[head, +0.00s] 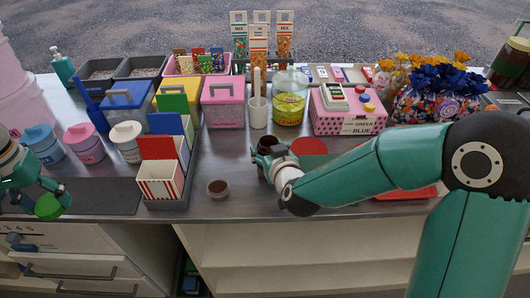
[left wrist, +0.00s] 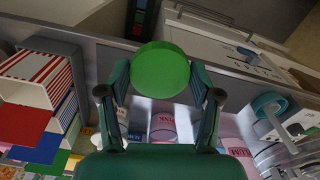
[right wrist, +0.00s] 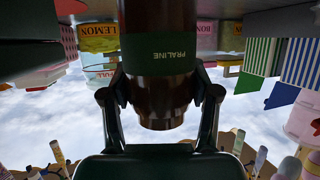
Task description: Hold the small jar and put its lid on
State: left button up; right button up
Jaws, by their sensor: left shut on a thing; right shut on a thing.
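The small jar is dark brown with a dark green PRALINE label in the right wrist view (right wrist: 158,75); in the head view the jar (head: 267,143) shows near the counter's middle, partly hidden by the gripper. My right gripper (head: 268,160) is shut around its side. Whether the jar touches the counter is unclear. The lid is a green disc (head: 48,207), held at the far left by my left gripper (head: 52,196), near the counter's front edge. The lid (left wrist: 160,68) also shows between the left fingers in the left wrist view. Lid and jar are far apart.
A red disc (head: 308,146) lies right of the jar. A pink box (head: 350,118) and a yellow-labelled jar (head: 290,100) stand behind.

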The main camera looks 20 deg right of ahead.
pick_arm(q)
jog(key=shift+r, duration=0.2)
pick_arm(e)
jog(key=shift+r, duration=0.8)
pick_arm(q)
notch_tip(320, 180, up, 7)
jog(key=p, duration=0.7)
jog(key=shift+r, duration=0.1)
pick_arm(e)
notch_tip(320, 180, up, 18)
jog(key=shift+r, duration=0.25)
jog(key=o, duration=0.8)
jog(key=c, duration=0.8)
grip_shut()
pick_arm(q)
jog(key=shift+s, duration=0.1)
pick_arm(e)
jog(key=shift+f, duration=0.1)
